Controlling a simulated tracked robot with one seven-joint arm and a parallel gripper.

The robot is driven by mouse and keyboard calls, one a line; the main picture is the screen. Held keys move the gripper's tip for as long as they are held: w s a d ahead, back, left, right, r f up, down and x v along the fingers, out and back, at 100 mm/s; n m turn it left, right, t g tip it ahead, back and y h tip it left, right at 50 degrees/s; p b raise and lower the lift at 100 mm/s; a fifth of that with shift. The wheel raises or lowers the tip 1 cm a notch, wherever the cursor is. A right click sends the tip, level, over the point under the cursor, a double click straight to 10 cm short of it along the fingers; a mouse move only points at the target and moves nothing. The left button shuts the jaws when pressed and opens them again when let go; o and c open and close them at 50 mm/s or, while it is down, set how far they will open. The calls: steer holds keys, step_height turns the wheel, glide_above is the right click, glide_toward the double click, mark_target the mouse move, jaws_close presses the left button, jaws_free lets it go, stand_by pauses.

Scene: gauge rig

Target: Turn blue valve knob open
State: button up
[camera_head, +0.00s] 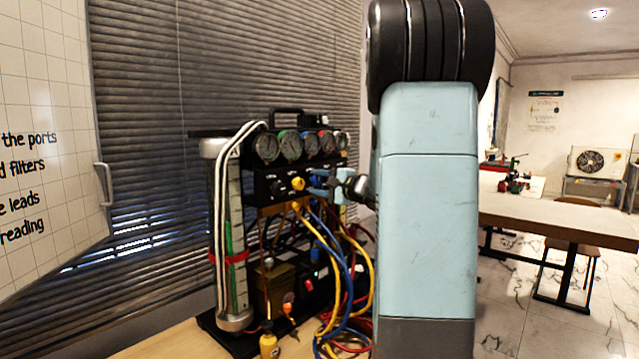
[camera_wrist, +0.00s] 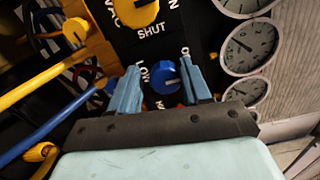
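The blue valve knob (camera_wrist: 165,80) is on the black panel in the wrist view, with a pale mark on its upper part. My gripper (camera_wrist: 158,82) is open, with one light-blue finger on each side of the knob and a gap at both fingers. Whether the fingertips reach past the knob's face is hard to tell. In the head view my gripper (camera_head: 326,183) is at the right part of the rig's panel, and the blue knob cannot be made out behind the fingers.
A yellow knob (camera_wrist: 135,9) marked SHUT is beside the blue one; it also shows in the head view (camera_head: 298,184). A row of gauges (camera_head: 291,146) sits above the panel. Yellow and blue hoses (camera_head: 344,262) hang below. A tall cylinder (camera_head: 229,240) stands at the left.

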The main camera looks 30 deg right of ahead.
steer(key=shift+o, duration=1)
steer(key=shift+r, duration=0.1)
steer(key=shift+d, duration=0.1)
steer(key=v, duration=1.3)
steer(key=shift+s, duration=0.35)
steer(key=shift+d, duration=0.1)
